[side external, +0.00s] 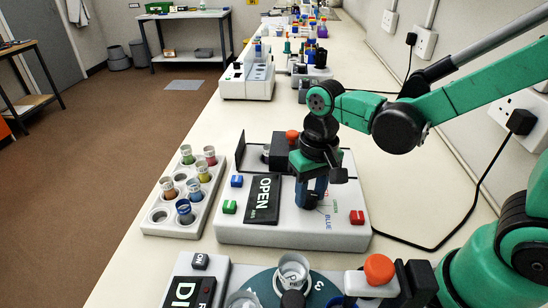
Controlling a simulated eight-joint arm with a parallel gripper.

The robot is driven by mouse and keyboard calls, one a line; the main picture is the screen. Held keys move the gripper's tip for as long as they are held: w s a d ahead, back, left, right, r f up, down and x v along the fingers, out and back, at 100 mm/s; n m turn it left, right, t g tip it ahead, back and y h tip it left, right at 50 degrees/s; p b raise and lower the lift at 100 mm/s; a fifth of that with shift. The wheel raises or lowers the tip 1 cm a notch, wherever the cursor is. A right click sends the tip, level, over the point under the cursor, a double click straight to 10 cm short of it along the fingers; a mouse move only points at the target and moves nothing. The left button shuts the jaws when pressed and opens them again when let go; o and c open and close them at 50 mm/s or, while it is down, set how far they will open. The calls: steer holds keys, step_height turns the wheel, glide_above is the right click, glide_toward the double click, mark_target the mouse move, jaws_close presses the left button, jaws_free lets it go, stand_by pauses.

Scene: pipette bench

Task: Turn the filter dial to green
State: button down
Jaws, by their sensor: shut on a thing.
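My gripper (314,196) points down onto the white device in the middle of the bench and is shut on the filter dial (309,204). The dial is mostly hidden by the fingers. Its printed labels show beside it on the right, with "BLUE" readable below a smaller green one. Which label the dial points at cannot be told. The white device (255,232) also carries a black panel reading "OPEN" (263,199), a blue button (237,181), a green button (229,207) and a red button (357,217).
A white rack (160,230) with several coloured vials stands to the left. A second device (235,277) with a round teal plate and an orange knob (379,269) is in front. A black cable (440,245) runs along the right. More equipment stands farther back.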

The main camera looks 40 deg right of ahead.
mark_target(312, 194)
steer(key=shift+n, duration=0.6)
steer(key=c, duration=0.5)
jaws_free()
steer(key=shift+d+r, duration=0.1)
steer(key=shift+r, duration=2.75)
steer(key=t, duration=0.1)
steer(key=d+t, duration=0.2)
steer(key=shift+s+r+n, duration=0.25)
steer(key=shift+r+n, duration=0.15)
steer(key=d+t, duration=0.1)
steer(key=t, duration=0.3)
steer(key=shift+d+r+n, duration=0.35)
steer(key=shift+d+n, duration=0.05)
